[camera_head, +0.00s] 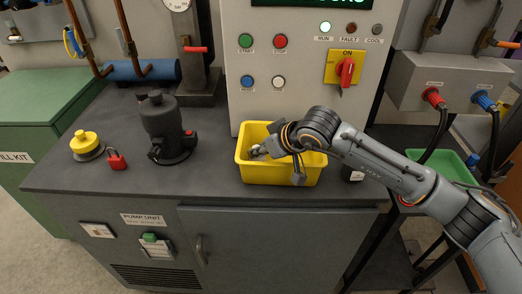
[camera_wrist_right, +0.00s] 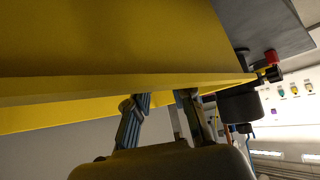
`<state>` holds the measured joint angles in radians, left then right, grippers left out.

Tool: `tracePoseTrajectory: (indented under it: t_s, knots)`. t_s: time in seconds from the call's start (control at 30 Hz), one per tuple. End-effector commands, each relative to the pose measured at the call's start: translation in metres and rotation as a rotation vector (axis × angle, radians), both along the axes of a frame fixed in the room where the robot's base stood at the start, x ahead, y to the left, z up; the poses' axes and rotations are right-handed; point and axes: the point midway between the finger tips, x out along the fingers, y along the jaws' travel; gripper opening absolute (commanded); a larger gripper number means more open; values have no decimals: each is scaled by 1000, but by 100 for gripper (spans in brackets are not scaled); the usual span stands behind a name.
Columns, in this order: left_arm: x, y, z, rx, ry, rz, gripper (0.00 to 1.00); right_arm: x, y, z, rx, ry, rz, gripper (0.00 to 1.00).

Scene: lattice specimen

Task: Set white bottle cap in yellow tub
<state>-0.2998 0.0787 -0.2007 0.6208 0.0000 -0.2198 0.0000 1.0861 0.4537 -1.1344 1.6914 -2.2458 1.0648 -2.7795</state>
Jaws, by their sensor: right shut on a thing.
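The yellow tub (camera_head: 281,174) stands on the grey bench top, in front of the control cabinet. In the right wrist view the tub's yellow wall and rim (camera_wrist_right: 120,85) fill the upper part, and the finger ends (camera_wrist_right: 162,97) meet the rim in the picture. My left gripper is not in view.
A dark pump (camera_head: 168,128), a red padlock (camera_head: 117,160) and a yellow-topped round item (camera_head: 86,144) stand to the left. The cabinet (camera_head: 301,75) with its buttons rises behind the tub. A green bin (camera_head: 447,165) is to the right. Bench between pump and tub is clear.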

Motion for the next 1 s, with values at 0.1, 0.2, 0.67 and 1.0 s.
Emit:
tracePoseTrajectory:
  t_s: [0.1,0.2,0.67,1.0]
  knots:
    - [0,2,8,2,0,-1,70,-1,0,-12,1,3,-1,0]
    - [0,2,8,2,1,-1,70,0,0,-16,1,0,-1,0]
    - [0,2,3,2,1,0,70,0,0,-18,1,-1,-1,32]
    - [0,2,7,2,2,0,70,0,0,-15,1,-1,-1,32]
